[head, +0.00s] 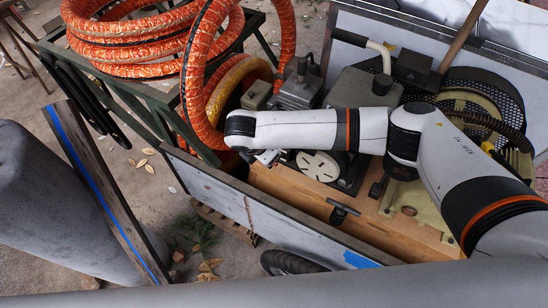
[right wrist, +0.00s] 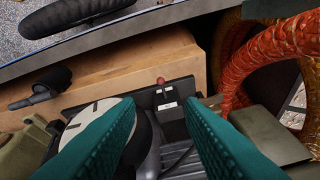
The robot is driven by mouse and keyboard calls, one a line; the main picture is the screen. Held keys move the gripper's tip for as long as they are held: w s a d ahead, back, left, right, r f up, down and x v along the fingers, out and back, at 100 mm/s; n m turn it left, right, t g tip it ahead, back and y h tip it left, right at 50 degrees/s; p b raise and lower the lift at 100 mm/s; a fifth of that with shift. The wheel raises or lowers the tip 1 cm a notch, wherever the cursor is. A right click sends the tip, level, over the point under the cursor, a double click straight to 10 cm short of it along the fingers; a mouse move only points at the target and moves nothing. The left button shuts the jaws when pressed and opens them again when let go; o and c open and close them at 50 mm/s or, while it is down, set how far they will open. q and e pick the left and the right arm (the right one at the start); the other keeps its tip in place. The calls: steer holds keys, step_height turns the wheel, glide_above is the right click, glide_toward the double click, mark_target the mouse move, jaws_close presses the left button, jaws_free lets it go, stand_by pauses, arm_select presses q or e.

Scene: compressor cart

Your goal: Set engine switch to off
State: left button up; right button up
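The engine switch (right wrist: 161,82) is a small lever with a red tip on a dark panel with white labels, in the right wrist view. It stands between and beyond my right gripper's (right wrist: 165,112) two teal fingers. The fingers are apart with nothing held, and no contact with the switch is visible. Which label the lever points to is too small to tell. In the head view my right gripper (head: 267,157) hangs over the cart's inner left side by the engine (head: 318,166); the switch is hidden there. My left gripper is not in view.
The cart's walls (head: 270,205) enclose the wooden bed (head: 385,215). Orange hose (right wrist: 285,45) bends close to the right of the panel; more hose (head: 135,42) is coiled on a rack. A belt guard (head: 480,105) and handle (head: 458,35) stand farther right.

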steer(key=p+x, duration=0.1)
steer(key=x, duration=1)
steer(key=shift+f, duration=0.15)
steer(key=shift+c, duration=0.5)
jaws_close()
